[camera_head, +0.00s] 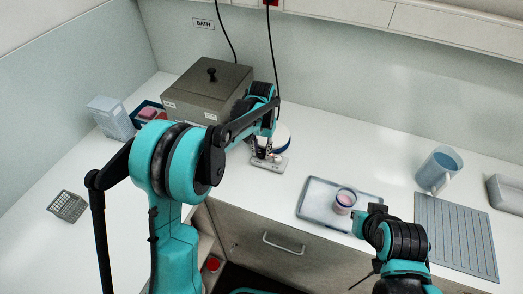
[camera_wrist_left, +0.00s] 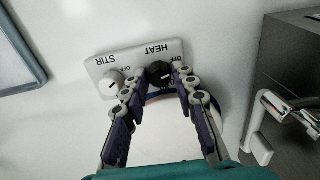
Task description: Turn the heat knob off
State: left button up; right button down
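The stirrer hotplate's control panel (camera_wrist_left: 135,60) shows in the left wrist view, labelled HEAT and STIR. The black heat knob (camera_wrist_left: 158,72) sits under the HEAT label, and the pale stir knob (camera_wrist_left: 110,84) is to its left. My left gripper (camera_wrist_left: 160,84) is open, its fingertips on either side of the heat knob. I cannot tell whether they touch it. In the head view, my left gripper (camera_head: 267,151) reaches down over the panel (camera_head: 269,164). My right gripper (camera_head: 369,219) is beside the tray; its fingers are too unclear to read.
The grey lidded bath (camera_head: 207,92) stands behind and left of the hotplate (camera_head: 281,141). A tray (camera_head: 316,204) with a small pink-filled cup (camera_head: 344,200) lies right of it. A blue jug (camera_head: 438,170) and a ribbed mat (camera_head: 455,238) are further right.

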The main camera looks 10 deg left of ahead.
aim_at(261, 153)
pick_arm(q)
grip_shut()
jog(key=shift+n, duration=1.5)
jog(key=o, duration=0.7)
grip_release()
notch_tip(261, 153, up, 12)
